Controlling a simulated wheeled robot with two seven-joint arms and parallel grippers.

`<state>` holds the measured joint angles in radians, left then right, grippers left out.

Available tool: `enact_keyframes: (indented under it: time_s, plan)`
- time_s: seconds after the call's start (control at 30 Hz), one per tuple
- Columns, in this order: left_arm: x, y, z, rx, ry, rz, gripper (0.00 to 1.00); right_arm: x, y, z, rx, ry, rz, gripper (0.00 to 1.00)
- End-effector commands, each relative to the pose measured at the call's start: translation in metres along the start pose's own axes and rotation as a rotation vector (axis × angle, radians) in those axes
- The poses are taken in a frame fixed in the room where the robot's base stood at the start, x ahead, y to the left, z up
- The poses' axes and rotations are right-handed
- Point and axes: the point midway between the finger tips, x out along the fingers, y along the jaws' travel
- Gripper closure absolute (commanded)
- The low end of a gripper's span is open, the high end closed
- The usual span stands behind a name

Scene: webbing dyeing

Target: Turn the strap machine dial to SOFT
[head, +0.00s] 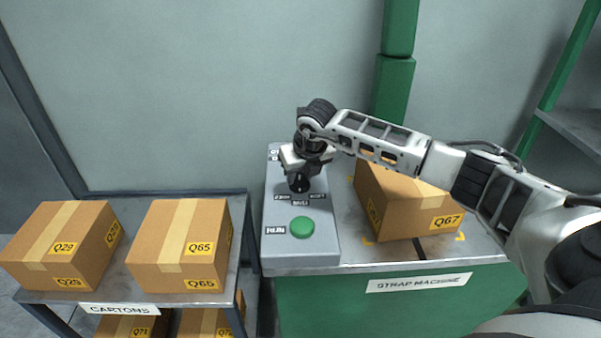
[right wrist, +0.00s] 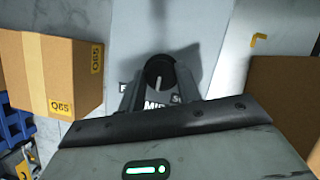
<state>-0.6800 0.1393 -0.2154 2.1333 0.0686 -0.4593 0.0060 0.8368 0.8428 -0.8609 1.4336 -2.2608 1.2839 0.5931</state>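The strap machine dial (head: 299,184) is a black round knob on the grey control panel (head: 318,240). In the right wrist view the dial (right wrist: 160,70) shows a white pointer line aimed down toward the MID label (right wrist: 156,105). A partly covered label starting with F is at its left and one starting with S at its right. My right gripper (head: 303,172) is over the dial, pointing down. In the wrist view its two fingers (right wrist: 161,88) stand apart on either side of the dial; contact is unclear. My left gripper is out of view.
A green button (head: 302,227) sits on the panel in front of the dial. Carton Q67 (head: 405,205) stands on the machine top, right of the panel, under my right arm. Cartons Q29 (head: 62,245) and Q65 (head: 180,245) stand on the rack at left.

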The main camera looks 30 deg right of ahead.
Motion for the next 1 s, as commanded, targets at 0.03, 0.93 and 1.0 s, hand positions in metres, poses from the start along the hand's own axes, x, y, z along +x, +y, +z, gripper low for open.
enact_keyframes:
  time_s: [0.03,0.93,1.0]
  plan:
    - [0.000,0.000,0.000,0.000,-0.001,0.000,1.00,0.000,0.000,0.000,0.000,0.000,0.000,0.89]
    - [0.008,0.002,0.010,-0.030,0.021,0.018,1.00,0.001,-0.004,0.001,-0.425,-0.003,0.179,0.89]
    - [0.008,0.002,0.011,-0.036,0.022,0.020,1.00,0.001,-0.004,0.001,-0.477,-0.003,0.200,0.89]
